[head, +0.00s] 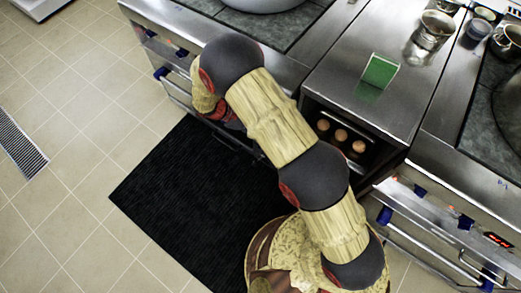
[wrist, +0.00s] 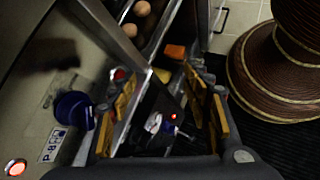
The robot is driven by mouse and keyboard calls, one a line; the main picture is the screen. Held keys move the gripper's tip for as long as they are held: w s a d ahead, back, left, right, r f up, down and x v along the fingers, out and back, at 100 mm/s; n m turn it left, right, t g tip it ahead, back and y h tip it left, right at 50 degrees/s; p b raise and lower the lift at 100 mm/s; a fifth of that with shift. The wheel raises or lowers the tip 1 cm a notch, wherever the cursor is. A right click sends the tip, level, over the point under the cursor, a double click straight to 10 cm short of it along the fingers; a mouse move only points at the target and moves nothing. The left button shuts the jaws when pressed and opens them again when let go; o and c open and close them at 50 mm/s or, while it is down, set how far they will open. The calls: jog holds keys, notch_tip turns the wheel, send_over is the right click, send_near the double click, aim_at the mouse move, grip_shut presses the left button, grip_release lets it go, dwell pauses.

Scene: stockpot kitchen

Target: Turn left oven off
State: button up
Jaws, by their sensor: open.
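The left oven (head: 178,95) is the steel unit at the upper left of the head view, with blue knobs (head: 160,72) along its front. In the wrist view a blue knob (wrist: 74,108) stands on a steel panel left of my gripper (wrist: 160,98), beside a small white label (wrist: 52,145) and a glowing red light (wrist: 15,167). My gripper is open, its yellow-padded fingers apart and the knob outside them. Another red light (wrist: 173,116) glows between the fingers, possibly a reflection. In the head view my arm hides the gripper and part of the oven front.
A middle steel cabinet has an open compartment holding round brown items (head: 341,135) and a green card (head: 380,72) on top. The right oven (head: 435,215) has blue knobs and a handle bar.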

jog(key=a+f+n+t+b, duration=0.1)
jog(key=f+n+t, duration=0.3)
jog(key=f, duration=0.7)
jog(key=a+f+n+t, duration=0.3)
jog(key=f+n+t, duration=0.2)
jog(key=f, duration=0.6)
jog(key=a+f+n+t+b, duration=0.1)
jog(key=f+n+t, duration=0.4)
jog(key=f, duration=0.6)
jog(key=shift+w+a+h+b, duration=0.3)
jog(key=shift+w+a+h, duration=0.1)
jog(key=shift+a, duration=0.1)
jog(key=b+x, duration=0.1)
jog(key=x, duration=0.5)
jog(key=shift+w+d, duration=0.2)
jog(key=shift+w, duration=0.05)
jog(key=shift+c, duration=1.4)
jog(key=c, duration=0.9)
